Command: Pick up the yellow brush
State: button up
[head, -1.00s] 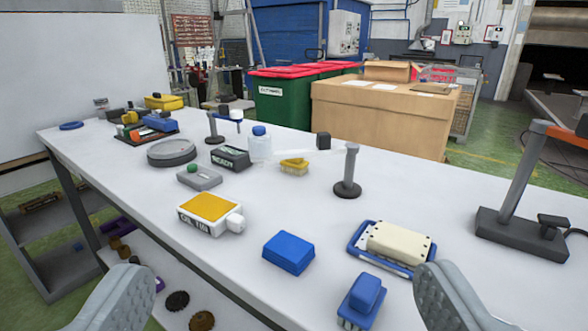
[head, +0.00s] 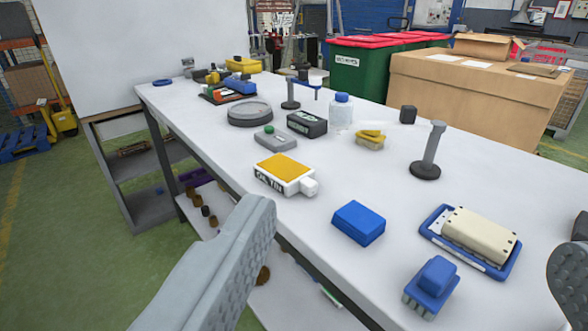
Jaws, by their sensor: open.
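The yellow brush (head: 369,136) lies on the white table with its yellow back up and pale bristles below. It sits in the middle of the table, right of a clear bottle with a blue cap (head: 341,109). My gripper (head: 415,235) is open and empty, its two grey fingers wide apart at the lower left and right edge of the view. The yellow brush is well beyond the fingers, farther back on the table. Nothing hides it from this view.
A blue brush (head: 432,286), a blue block (head: 358,222) and a blue tray (head: 433,231) holding a cream block are nearest. A white-and-yellow oil tin (head: 285,174) lies left. A dark post (head: 429,152) stands right of the yellow brush.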

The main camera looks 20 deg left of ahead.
aim_at(374, 140)
jog(key=i+j+z, duration=0.25)
jog(key=i+j, duration=0.2)
jog(key=j, duration=0.2)
jog(key=i+j+z, duration=0.15)
jog(key=j, duration=0.2)
jog(key=i+j+z, duration=0.15)
jog(key=j, duration=0.25)
jog(key=i+j+z, duration=0.15)
jog(key=j, duration=0.25)
jog(key=i+j+z, duration=0.1)
jog(key=j, duration=0.3)
jog(key=i, duration=0.1)
